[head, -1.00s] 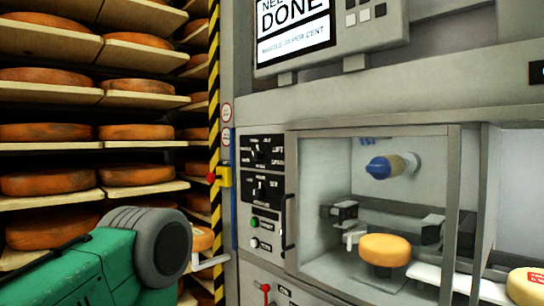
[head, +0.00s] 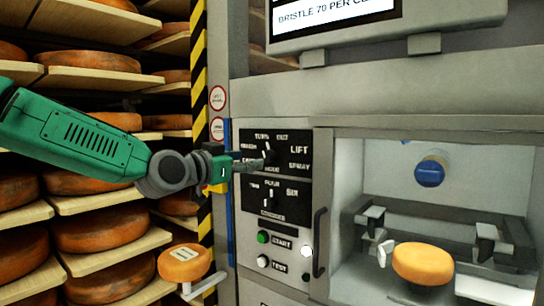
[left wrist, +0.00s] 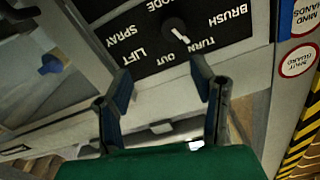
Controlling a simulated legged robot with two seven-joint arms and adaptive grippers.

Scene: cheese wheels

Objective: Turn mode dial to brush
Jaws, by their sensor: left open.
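The mode dial (head: 268,153) is a dark knob with a white pointer on the upper black panel (head: 295,172). Labels around it include TURN OUT, LIFT, SPRAY and BRUSH. In the left wrist view, which is upside down, the dial (left wrist: 175,27) has its pointer towards TURN OUT, and BRUSH is to its upper right. My left gripper (head: 252,163) reaches the panel from the left, its fingertips beside the dial. In the left wrist view its open, empty fingers (left wrist: 162,78) are below the dial; contact is not visible. My right gripper is not in view.
A second dial (head: 273,197) and START (head: 263,237) and TEST (head: 263,261) buttons sit below. A door handle (head: 319,242) stands right of them. A yellow cheese wheel (head: 423,263) is inside the chamber. A cheese (head: 185,263) sits on a small support at lower left.

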